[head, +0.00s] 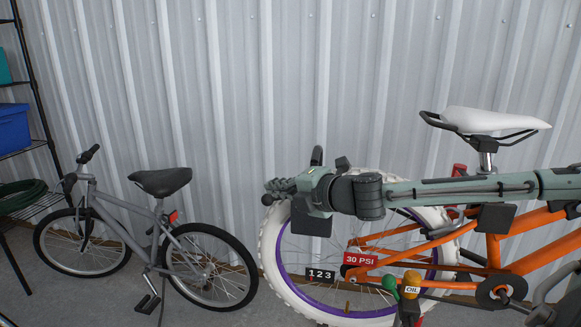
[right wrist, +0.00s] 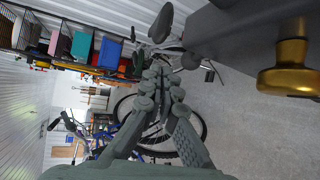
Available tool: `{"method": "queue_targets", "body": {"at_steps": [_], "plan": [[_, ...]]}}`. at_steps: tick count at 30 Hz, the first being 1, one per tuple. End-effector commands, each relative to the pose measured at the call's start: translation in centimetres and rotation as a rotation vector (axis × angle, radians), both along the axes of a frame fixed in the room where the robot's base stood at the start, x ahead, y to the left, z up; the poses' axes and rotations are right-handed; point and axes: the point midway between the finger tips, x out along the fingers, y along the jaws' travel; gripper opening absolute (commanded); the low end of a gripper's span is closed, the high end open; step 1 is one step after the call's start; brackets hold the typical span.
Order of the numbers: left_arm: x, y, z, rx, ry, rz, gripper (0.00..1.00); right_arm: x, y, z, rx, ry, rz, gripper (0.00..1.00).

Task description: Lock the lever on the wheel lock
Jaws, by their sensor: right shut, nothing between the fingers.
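My right gripper (head: 278,189) reaches in from the right in the head view and hangs in front of the upper left part of a white-tyred rear wheel (head: 272,257). Its fingers are together and empty; they also show in the right wrist view (right wrist: 158,70). The wheel belongs to an orange bicycle (head: 535,220). I cannot clearly make out the wheel lock or its lever. Part of the wheel is hidden behind my arm and gripper. A brass-coloured knob (right wrist: 291,70) shows at the right of the right wrist view, beside a dark grey block. My left gripper is not in view.
A green knob (head: 389,283) and a yellow knob (head: 412,279) stand before the wheel, near a red 30 PSI tag (head: 360,259) and a black 123 tag (head: 321,275). A grey bicycle (head: 150,225) stands left. A corrugated wall (head: 250,80) closes off the back.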

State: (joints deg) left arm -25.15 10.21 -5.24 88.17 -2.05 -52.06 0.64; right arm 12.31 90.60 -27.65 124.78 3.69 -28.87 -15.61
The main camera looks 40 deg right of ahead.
Motion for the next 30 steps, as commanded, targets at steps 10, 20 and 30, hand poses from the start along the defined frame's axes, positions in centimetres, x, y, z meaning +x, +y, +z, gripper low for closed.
{"method": "queue_targets", "body": {"at_steps": [10, 20, 30], "plan": [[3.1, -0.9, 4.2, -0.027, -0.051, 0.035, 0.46, -3.7, 0.8, 4.0, -0.011, -0.004, 0.003, 0.00], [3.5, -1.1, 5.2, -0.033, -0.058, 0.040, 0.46, -6.4, 1.4, 6.9, -0.003, -0.002, 0.002, 0.00], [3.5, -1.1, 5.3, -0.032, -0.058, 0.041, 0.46, -6.6, 1.5, 7.1, -0.001, -0.001, 0.002, 0.00]]}}
